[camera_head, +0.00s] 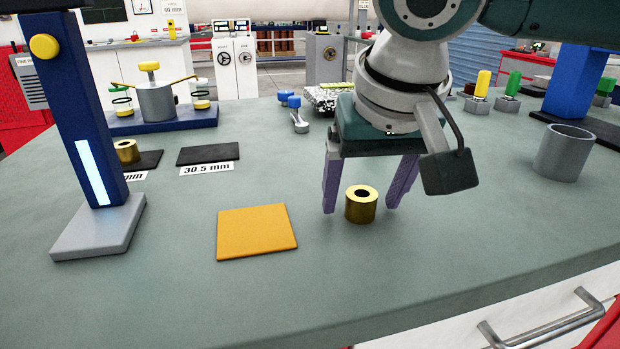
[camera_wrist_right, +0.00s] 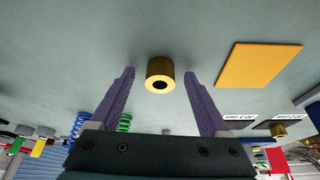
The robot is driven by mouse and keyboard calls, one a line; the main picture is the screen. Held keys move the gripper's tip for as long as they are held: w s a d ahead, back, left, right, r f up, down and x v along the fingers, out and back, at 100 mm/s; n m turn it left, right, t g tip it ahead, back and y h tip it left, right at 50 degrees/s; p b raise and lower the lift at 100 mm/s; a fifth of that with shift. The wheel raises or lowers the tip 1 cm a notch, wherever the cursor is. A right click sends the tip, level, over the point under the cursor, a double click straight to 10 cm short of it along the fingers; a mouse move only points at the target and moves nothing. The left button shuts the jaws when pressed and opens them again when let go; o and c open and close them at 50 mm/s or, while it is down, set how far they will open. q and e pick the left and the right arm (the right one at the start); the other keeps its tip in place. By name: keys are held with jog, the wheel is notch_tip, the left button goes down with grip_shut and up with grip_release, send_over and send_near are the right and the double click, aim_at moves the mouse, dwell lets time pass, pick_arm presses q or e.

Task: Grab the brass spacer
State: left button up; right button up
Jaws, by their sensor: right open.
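The brass spacer (camera_head: 361,205), a short gold cylinder with a dark hole, stands upright on the bench. My right gripper (camera_head: 357,208) is open, with one purple finger on each side of the spacer and visible gaps between. In the right wrist view the spacer (camera_wrist_right: 160,74) shows just beyond and between the open fingertips (camera_wrist_right: 160,80). Another brass spacer (camera_head: 127,151) sits on a dark pad at the left. My left gripper is not in view.
An orange mat (camera_head: 256,232) lies left of the gripper. A blue post on a grey base (camera_head: 98,228) stands at the left. A dark pad (camera_head: 208,154) with a 30.5 mm label lies behind the mat. A grey cup (camera_head: 563,153) stands at the right. The front bench is clear.

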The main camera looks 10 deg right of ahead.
grip_shut()
dwell(0.4)
